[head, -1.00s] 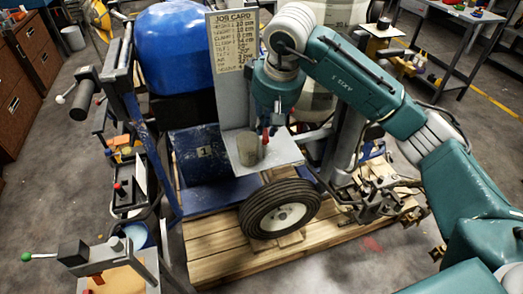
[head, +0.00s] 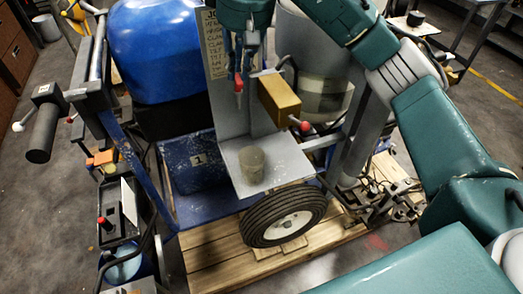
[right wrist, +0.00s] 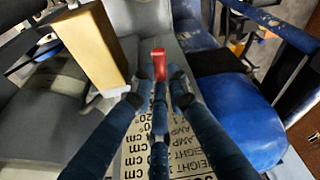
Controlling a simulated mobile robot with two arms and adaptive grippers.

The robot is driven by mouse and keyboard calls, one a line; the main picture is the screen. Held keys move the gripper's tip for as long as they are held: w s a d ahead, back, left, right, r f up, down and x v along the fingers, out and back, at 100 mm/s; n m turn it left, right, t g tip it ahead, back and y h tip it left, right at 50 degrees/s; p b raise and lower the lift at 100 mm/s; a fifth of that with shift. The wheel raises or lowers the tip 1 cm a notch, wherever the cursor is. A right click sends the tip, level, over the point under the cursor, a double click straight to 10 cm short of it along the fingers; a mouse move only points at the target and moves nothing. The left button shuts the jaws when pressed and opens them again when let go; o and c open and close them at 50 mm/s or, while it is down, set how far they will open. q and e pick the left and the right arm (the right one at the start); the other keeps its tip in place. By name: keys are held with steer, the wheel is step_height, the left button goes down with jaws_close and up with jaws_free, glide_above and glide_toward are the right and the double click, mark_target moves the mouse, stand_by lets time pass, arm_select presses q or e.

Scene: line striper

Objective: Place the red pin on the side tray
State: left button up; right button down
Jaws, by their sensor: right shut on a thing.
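My right gripper (head: 240,66) is shut on the red pin (head: 238,84) and holds it, pointing down, in front of the upright grey plate. In the right wrist view, the red pin (right wrist: 159,62) shows between the dark fingertips (right wrist: 160,88). A flat grey tray (head: 284,160), which looks like the side tray, juts out below and is well apart from the pin. My left gripper is not in view.
A brass-coloured box (head: 279,98) with a red-knobbed lever is close to the right of the gripper. The job card (head: 215,62) is partly hidden behind it. A blue tank (head: 150,50) stands left, a wheel (head: 284,215) below.

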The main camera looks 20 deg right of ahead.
steer(key=shift+m, duration=0.3)
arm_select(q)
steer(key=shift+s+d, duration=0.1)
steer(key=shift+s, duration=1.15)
arm_select(e)
step_height(320, 180, down, 20)
steer(key=d+m+g+h, duration=0.1)
steer(key=d+m+h, duration=0.2)
steer(key=m, duration=0.8)
steer(key=shift+s+r+m, duration=0.25)
steer(key=shift+s+m, duration=0.05)
steer(key=shift+s, duration=0.1)
